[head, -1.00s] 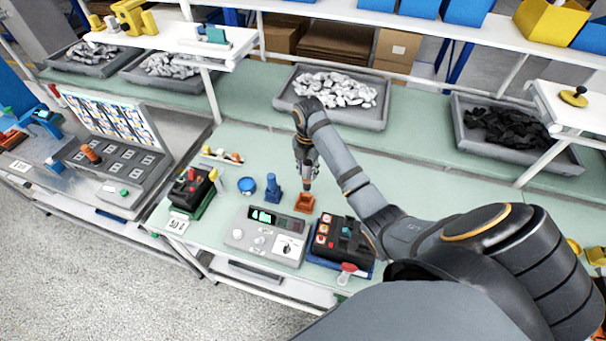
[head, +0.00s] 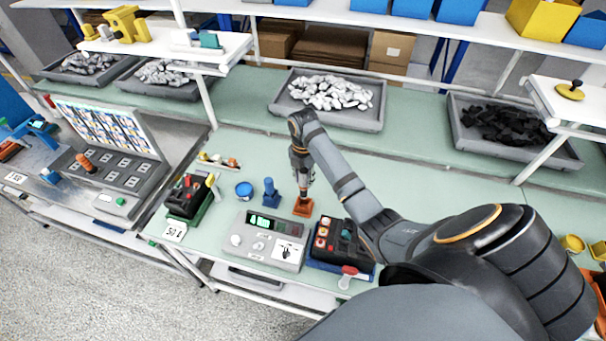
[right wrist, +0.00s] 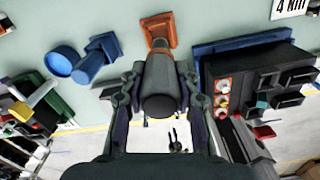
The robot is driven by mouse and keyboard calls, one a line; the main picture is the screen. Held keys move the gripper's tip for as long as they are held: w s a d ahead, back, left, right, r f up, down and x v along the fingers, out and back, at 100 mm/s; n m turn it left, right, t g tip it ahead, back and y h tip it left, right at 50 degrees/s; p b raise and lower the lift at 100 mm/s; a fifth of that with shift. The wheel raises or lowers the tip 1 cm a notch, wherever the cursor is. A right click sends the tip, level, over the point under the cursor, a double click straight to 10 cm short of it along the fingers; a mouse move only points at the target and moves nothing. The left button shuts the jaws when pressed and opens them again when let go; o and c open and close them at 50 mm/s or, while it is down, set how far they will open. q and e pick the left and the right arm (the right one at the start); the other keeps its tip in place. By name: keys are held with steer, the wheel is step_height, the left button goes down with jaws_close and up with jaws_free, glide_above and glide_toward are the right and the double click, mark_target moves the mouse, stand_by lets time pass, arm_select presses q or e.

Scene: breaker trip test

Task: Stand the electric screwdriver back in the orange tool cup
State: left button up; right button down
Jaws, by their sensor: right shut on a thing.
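My right gripper (head: 303,176) is directly above the cup, pointing down. In the right wrist view its fingers (right wrist: 162,98) are shut on the dark electric screwdriver (right wrist: 160,103), seen nearly end-on. The screwdriver's lower end overlaps the cup; I cannot tell whether it is inside the cup or just above it. My left gripper is out of view.
The grey tester (head: 265,240) is just in front of the cup. The black breaker block (head: 343,241) on a blue base is close on the right. The blue fixture (head: 271,193) and blue round container (head: 244,190) are on the left. Bench space behind the cup is clear.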

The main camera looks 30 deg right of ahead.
steer(key=shift+a+f+b, duration=0.1)
steer(key=shift+f+b, duration=0.25)
steer(key=shift+f, duration=0.9)
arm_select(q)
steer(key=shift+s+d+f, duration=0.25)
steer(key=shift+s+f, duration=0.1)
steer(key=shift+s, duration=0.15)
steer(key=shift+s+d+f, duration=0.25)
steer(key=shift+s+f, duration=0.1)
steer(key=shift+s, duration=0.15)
arm_select(e)
steer(key=shift+w, duration=0.1)
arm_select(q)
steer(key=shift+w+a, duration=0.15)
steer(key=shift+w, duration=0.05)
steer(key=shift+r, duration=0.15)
arm_select(e)
steer(key=shift+r, duration=0.1)
steer(key=shift+p, duration=0.3)
arm_select(q)
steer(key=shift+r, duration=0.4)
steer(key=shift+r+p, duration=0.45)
steer(key=shift+p, duration=0.2)
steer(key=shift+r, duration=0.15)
